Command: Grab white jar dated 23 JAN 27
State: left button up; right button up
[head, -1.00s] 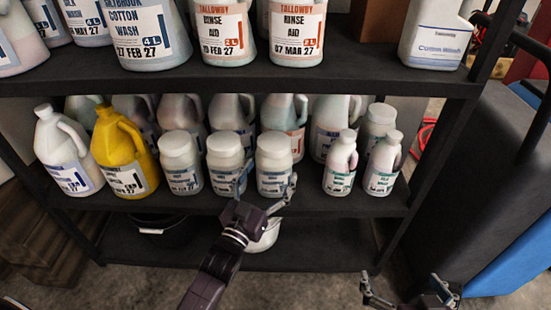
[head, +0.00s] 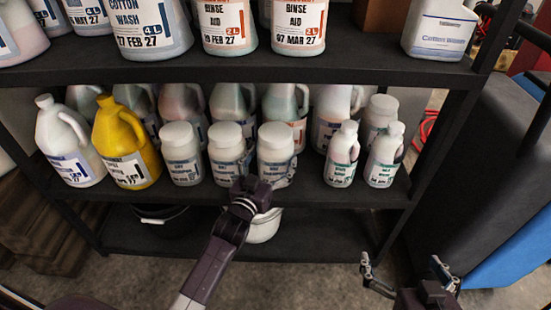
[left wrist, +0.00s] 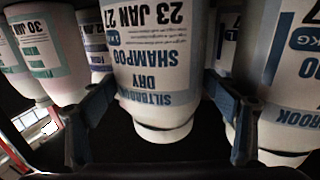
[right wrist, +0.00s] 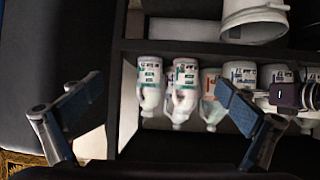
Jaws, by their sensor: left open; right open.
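The white jar dated 23 JAN 27 (left wrist: 165,65) stands upright on the lower shelf, shown upside down in the left wrist view. Its label reads "Dry Shampoo". In the head view it appears to be the rightmost front-row white jar (head: 275,150), its label partly hidden. My left gripper (head: 256,188) is open at this jar. In the left wrist view its two fingers (left wrist: 165,105) flank the jar; contact cannot be told. My right gripper (head: 402,266) is open and empty, low in front of the shelf's right end; its fingers (right wrist: 160,100) also show in the right wrist view.
A similar white jar (head: 228,155) stands close left. Small white bottles (head: 342,155) stand to the right, with a gap between. Jugs, one yellow (head: 122,145), crowd the left and back. The upper shelf (head: 300,66) is overhead. A white bucket (head: 264,228) sits below.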

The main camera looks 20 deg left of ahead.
pick_arm(q)
jog(key=w, duration=0.2)
jog(key=shift+w+b, duration=0.3)
jog(key=shift+d+r, duration=0.1)
jog(key=c, duration=1.2)
jog(key=shift+r, duration=0.1)
jog(key=shift+c, duration=0.2)
pick_arm(e)
jog(key=r, duration=0.1)
jog(key=w+r+t, duration=0.1)
jog(key=r, duration=0.1)
jog(key=w+a+r+t, duration=0.1)
jog(key=shift+w+r+y, duration=0.15)
jog(key=shift+w+y, duration=0.05)
jog(key=shift+y, duration=0.1)
